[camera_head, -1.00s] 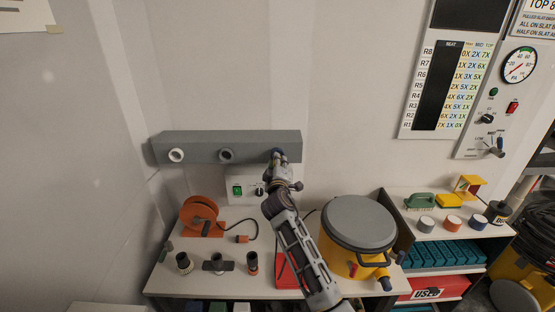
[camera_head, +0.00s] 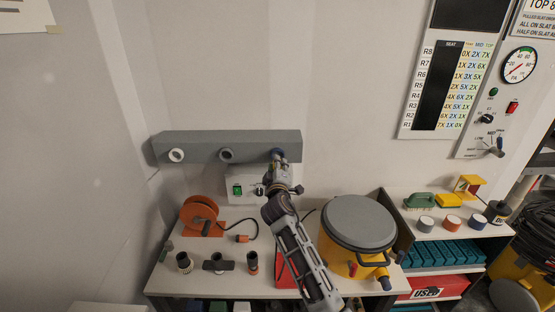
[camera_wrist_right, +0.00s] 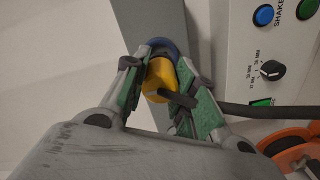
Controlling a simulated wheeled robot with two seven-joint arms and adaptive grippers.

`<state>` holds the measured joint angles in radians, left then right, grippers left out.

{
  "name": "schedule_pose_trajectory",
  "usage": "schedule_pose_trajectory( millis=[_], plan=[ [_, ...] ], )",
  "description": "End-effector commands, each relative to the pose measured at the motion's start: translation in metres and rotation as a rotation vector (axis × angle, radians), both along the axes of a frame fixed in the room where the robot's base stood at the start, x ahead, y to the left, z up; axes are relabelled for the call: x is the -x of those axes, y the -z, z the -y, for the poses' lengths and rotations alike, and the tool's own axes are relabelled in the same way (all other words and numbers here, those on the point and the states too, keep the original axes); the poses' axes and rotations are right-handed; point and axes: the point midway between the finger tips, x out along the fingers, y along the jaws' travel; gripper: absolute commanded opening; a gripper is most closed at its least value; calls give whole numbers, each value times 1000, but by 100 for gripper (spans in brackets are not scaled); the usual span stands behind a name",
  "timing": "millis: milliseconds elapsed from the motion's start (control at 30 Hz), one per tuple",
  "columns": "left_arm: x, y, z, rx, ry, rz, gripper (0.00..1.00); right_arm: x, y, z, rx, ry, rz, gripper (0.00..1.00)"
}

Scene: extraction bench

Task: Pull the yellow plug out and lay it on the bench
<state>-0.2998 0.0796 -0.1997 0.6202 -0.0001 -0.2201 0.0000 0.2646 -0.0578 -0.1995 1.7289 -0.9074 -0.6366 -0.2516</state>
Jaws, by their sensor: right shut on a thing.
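The yellow plug (camera_wrist_right: 160,77) shows in the right wrist view between the two green-padded fingers of my right gripper (camera_wrist_right: 160,88), which is shut on it. The plug's far end is against the blue-ringed port (camera_wrist_right: 158,46); how deep it sits is hidden. A dark stub sticks out from the plug's near side. In the head view, my right gripper (camera_head: 279,167) is just below the blue port (camera_head: 278,153), at the right end of the grey wall duct (camera_head: 200,151), and hides the plug. The bench (camera_head: 215,283) lies below. My left gripper is out of view.
An orange reel (camera_head: 199,215), several dark fittings, a white control box (camera_head: 232,182) and a yellow canister (camera_head: 345,262) with a grey lid surround the arm. A dark cable crosses the wrist view beside the gripper. Small bare patches show on the bench's left half.

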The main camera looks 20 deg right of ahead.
Motion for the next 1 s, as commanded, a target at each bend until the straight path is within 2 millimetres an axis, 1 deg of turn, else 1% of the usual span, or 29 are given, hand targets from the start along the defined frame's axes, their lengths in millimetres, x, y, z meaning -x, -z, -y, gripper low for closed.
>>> schedule_pose_trajectory(
  millis=[1000],
  plan=[
    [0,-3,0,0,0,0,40,17,-1,-5,-1,0,2,0]
  ],
)
